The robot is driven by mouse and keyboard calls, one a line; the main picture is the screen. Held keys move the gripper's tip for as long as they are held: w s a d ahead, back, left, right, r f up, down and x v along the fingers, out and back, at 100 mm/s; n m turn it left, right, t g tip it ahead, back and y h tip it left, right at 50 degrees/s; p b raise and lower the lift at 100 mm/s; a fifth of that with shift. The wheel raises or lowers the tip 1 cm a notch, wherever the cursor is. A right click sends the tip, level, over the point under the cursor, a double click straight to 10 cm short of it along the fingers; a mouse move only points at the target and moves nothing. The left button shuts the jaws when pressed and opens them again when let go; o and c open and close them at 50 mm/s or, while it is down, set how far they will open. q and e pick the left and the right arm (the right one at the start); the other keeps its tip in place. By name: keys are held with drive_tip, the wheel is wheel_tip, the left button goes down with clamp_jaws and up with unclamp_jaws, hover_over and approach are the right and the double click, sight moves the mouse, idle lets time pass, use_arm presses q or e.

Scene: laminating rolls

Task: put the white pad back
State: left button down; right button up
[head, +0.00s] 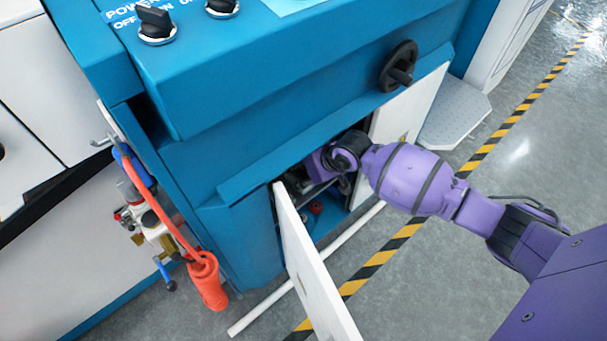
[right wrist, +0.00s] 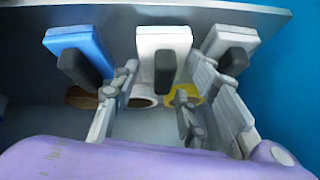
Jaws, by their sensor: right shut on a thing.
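The white pad (right wrist: 163,42), a block with a dark grip (right wrist: 164,74), is in the middle of the right wrist view, between a blue pad and a light grey pad. My right gripper (right wrist: 166,84) is shut on the white pad, with a finger on either side of it; the exact contact is hard to see. In the head view my right gripper (head: 318,180) reaches into the open cabinet (head: 240,225) under the blue machine and is partly hidden there. The pads cannot be made out in the head view. My left gripper is not in view.
The blue pad (right wrist: 78,48) and light grey pad (right wrist: 231,40) stand close on each side. Brown, white and yellow round things (right wrist: 186,94) show below. An open white door (head: 310,265) stands left of my arm, another (head: 425,100) at right. A handwheel (head: 399,68) is above.

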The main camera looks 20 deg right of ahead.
sight(304, 173)
drive_tip(key=shift+f+b, duration=0.3)
drive_tip(key=shift+f, duration=0.2)
drive_tip(key=shift+r, duration=0.15)
drive_tip(key=o, duration=0.7)
drive_tip(key=shift+o, duration=0.2)
drive_tip(key=p+v, duration=0.2)
drive_tip(key=v, duration=0.3)
drive_tip(key=shift+w+r+p, duration=0.15)
drive_tip(key=shift+r+p, duration=0.05)
drive_tip(key=shift+p, duration=0.15)
drive_tip(key=s+d+p, duration=0.3)
drive_tip(key=s+d, duration=0.2)
drive_tip(key=s, duration=0.6)
drive_tip(key=shift+d, duration=0.35)
